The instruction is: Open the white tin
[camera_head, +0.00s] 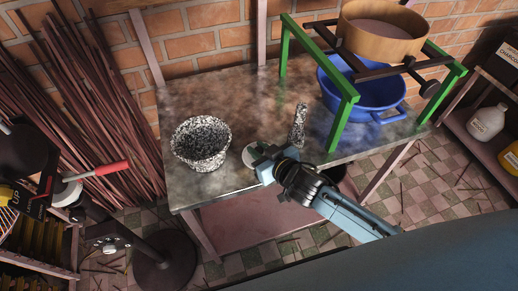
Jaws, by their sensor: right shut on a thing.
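The white tin (248,156) shows as a small pale round shape near the front edge of the table, mostly hidden by my right gripper. My right gripper (262,160) reaches in from the lower right and is shut on the white tin. Whether it grips the lid or the body is hidden, and I cannot tell whether the lid is on. My left gripper is not in view.
A speckled mortar (201,143) stands left of the tin on the stone-topped table (240,95). A speckled pestle (298,124) is to the right. A green frame (343,122) holds a wooden sieve (383,28) above a blue basin (365,92). A red-handled device (100,170) stands left.

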